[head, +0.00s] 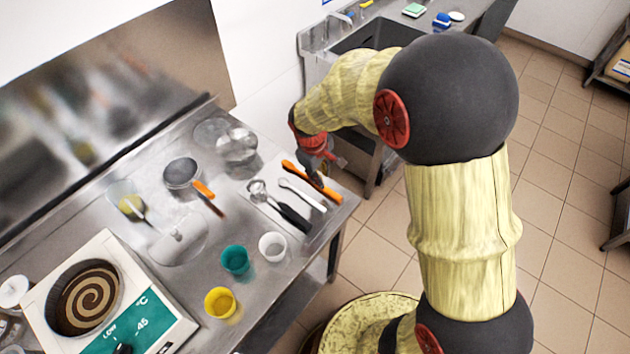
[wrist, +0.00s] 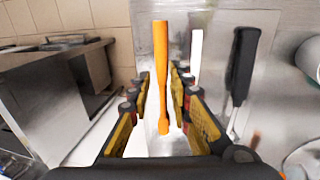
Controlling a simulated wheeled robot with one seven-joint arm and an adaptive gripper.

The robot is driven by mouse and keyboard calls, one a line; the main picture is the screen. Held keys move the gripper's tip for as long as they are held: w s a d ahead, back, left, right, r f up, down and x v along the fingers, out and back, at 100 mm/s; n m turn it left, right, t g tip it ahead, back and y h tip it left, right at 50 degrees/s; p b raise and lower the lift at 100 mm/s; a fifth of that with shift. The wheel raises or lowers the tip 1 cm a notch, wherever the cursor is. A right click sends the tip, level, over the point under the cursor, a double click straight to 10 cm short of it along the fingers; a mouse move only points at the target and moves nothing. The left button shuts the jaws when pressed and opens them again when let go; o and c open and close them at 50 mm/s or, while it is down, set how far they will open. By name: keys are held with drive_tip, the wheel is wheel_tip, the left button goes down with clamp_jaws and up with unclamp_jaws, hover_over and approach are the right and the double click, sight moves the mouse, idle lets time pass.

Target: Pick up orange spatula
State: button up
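The orange spatula (head: 327,191) lies at the right end of the steel counter, beside a white-handled utensil and a black-handled one. In the wrist view the orange spatula (wrist: 161,70) runs lengthwise between the fingers of my gripper (wrist: 160,95). The fingers stand apart, with a gap on each side of the spatula. In the head view my gripper (head: 318,170) is over the spatula and hides part of it. I cannot tell the exact height of the fingers above the counter.
The black-handled utensil (wrist: 241,70) and the white-handled one (wrist: 196,50) lie close on the right in the wrist view. Teal (head: 235,260), white (head: 272,246) and yellow (head: 220,302) cups stand near the counter's front edge. A sink (head: 375,38) is behind my arm.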

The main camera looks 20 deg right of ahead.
drive_tip(key=shift+w+f, duration=0.25)
drive_tip(key=shift+f, duration=0.7)
drive_tip(key=f, duration=0.1)
drive_tip(key=f+b, duration=0.1)
drive_tip(key=f, duration=0.1)
drive_tip(key=d+f, duration=0.1)
drive_tip(key=shift+w+f+b, duration=0.1)
drive_tip(key=shift+f+b, duration=0.25)
drive_tip(key=shift+f, duration=0.05)
drive_tip(key=shift+c, duration=0.8)
clamp_jaws()
